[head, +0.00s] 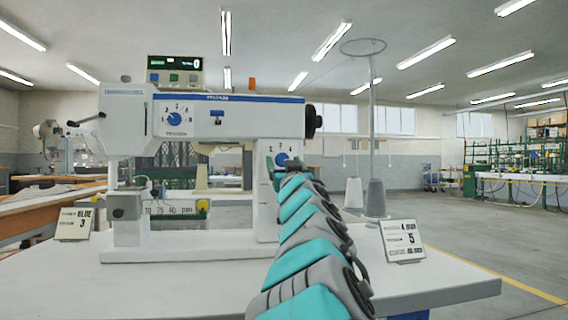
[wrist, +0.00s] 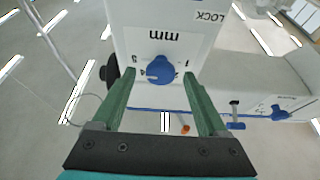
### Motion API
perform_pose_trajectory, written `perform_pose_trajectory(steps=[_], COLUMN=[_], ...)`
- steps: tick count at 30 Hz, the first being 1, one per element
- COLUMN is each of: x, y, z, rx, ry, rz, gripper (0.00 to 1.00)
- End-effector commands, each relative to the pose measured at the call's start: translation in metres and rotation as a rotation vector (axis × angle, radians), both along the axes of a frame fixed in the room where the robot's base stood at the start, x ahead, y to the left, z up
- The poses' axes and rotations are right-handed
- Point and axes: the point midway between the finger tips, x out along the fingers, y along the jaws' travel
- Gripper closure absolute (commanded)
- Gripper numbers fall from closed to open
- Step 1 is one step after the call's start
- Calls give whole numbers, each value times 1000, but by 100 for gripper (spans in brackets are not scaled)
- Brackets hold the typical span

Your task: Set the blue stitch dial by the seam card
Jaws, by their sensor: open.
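A blue dial (wrist: 160,70) sits on the white machine column, under an upside-down "mm" label in the wrist view. It also shows in the head view (head: 282,159) below a printed scale; its setting is too small to read. My gripper (wrist: 157,77) is open, its green fingers on either side of this dial with gaps showing. A second blue dial (head: 173,118) is on the machine head at left. A left card (head: 76,224) reads "BLUE" and "3".
The white sewing machine (head: 240,110) stands on a white table (head: 440,290). A thread stand (head: 372,120) with cones rises right of my arm. A display box (head: 174,70) reading 0 is on top. A black handwheel (head: 312,121) juts out above the column dial.

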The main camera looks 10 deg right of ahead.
Motion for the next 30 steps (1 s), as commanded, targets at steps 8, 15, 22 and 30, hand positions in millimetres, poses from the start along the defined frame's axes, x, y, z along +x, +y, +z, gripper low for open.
perform_pose_trajectory(steps=[8,15,22,30], x=[2,2,2,2], y=[1,0,0,0], z=[2,2,2,2], rx=[-1,-1,-1,-1], ry=[-2,-2,-2,-2], rz=[1,1,1,1], gripper=[24,41,66,97])
